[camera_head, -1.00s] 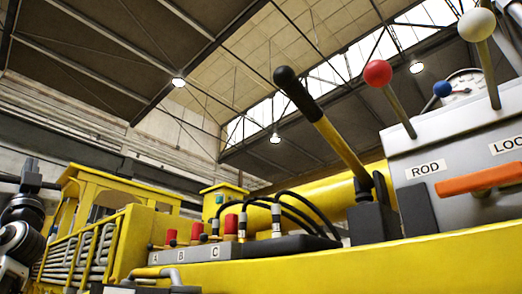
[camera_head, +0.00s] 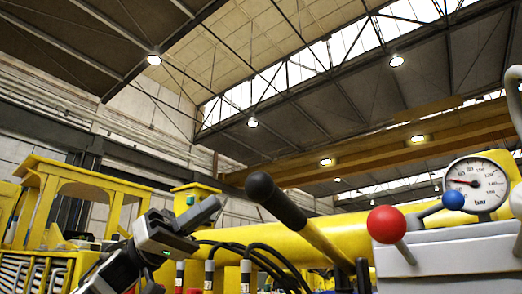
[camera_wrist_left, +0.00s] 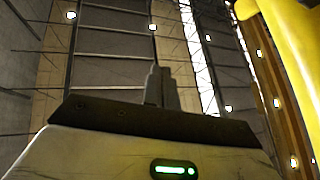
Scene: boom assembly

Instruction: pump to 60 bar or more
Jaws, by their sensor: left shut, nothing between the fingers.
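The pump lever, a yellow bar with a black grip (camera_head: 275,200), leans up to the left in the head view. My left gripper (camera_head: 207,212) is shut and empty, to the left of the black grip and apart from it in the picture. Its closed fingers also show in the left wrist view (camera_wrist_left: 159,87). The round pressure gauge (camera_head: 478,188), marked bar, stands at the right. Its red needle points left; I cannot read the exact value. My right gripper is not in view.
A red-knobbed lever (camera_head: 387,224) and a blue-knobbed lever (camera_head: 453,200) stand on the grey box (camera_head: 450,262) below the gauge. Black hoses (camera_head: 262,258) curve behind the pump lever. The yellow boom (camera_head: 345,228) runs behind. A yellow cab frame (camera_head: 85,175) is at the left.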

